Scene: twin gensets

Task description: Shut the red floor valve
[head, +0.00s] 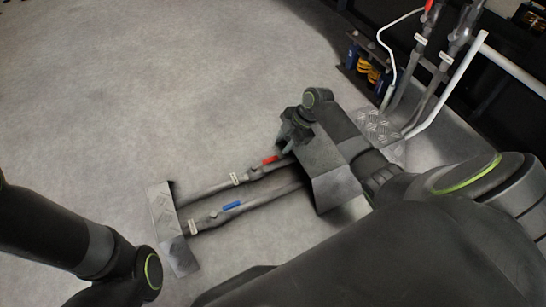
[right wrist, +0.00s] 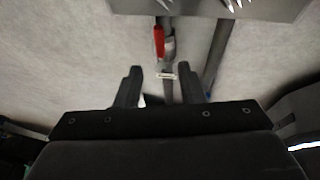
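The red floor valve's handle (head: 270,160) sits on the upper of two grey pipes low over the floor. It points roughly along its pipe. My right gripper (head: 288,147) is close to its right end in the head view; part of the pipe there is hidden by my arm. In the right wrist view the red handle (right wrist: 158,41) lies beyond the fingertips, between their lines and nearer the left one. The right gripper (right wrist: 160,86) is open, with nothing between its fingers and no visible contact. My left arm shows at the left, but its gripper is out of view.
A blue handle (head: 232,206) sits on the lower, parallel pipe. A grey end block (head: 164,222) stands at the pipes' left end, another block (head: 335,187) at their right. Hoses and a white rail (head: 460,80) stand upper right. The floor at upper left is clear.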

